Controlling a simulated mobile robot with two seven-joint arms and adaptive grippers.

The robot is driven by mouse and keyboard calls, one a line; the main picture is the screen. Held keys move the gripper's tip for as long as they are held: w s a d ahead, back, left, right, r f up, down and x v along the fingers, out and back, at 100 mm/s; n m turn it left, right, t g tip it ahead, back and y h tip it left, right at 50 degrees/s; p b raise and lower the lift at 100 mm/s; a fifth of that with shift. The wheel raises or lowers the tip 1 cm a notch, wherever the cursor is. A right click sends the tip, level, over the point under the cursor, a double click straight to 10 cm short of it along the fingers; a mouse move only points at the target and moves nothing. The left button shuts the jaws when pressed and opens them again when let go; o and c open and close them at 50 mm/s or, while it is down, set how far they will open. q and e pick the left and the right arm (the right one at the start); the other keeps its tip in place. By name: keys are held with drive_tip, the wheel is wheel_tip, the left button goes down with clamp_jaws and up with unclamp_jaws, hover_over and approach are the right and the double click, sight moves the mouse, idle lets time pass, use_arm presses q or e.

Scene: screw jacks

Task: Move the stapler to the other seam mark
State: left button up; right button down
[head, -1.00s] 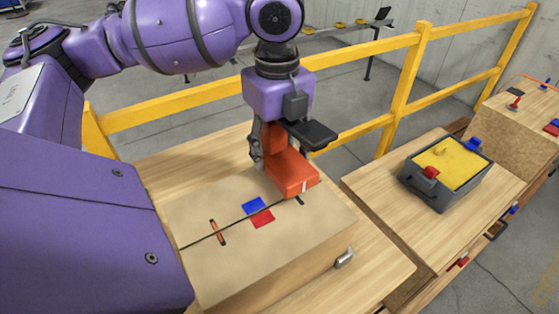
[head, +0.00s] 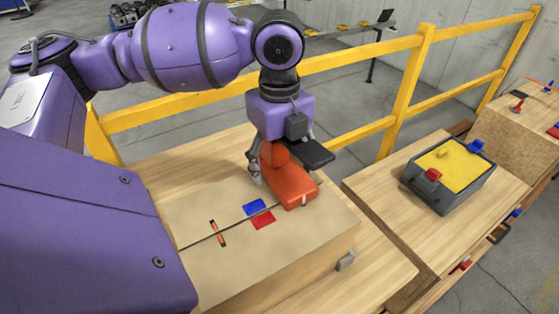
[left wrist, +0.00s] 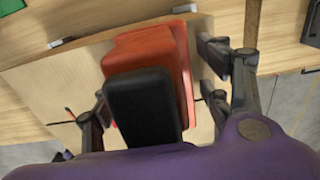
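The orange-red stapler (head: 290,188) sits on the cardboard carton (head: 220,275), over the right part of its dark seam. It also shows in the left wrist view (left wrist: 158,48), with a black flat part (left wrist: 145,108) nearer the camera. My left gripper (head: 279,160) is around the stapler's upper part from above. Its fingers stand apart on either side of the stapler in the left wrist view (left wrist: 158,105), with a gap at the right finger. One seam mark (head: 218,233), red and dark, shows on the left of the seam. The other mark is hidden under the stapler. My right gripper is not in view.
Blue (head: 255,207) and red (head: 263,220) patches lie on the carton between the visible mark and stapler. A grey bin with a yellow top (head: 437,199) stands on the right table. A yellow railing (head: 370,61) runs behind.

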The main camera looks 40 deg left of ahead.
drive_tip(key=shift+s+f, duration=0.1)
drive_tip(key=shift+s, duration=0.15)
use_arm(q)
wheel_tip(320, 180, up, 12)
drive_tip(key=shift+r+p, duration=0.1)
drive_tip(key=shift+p, duration=0.55)
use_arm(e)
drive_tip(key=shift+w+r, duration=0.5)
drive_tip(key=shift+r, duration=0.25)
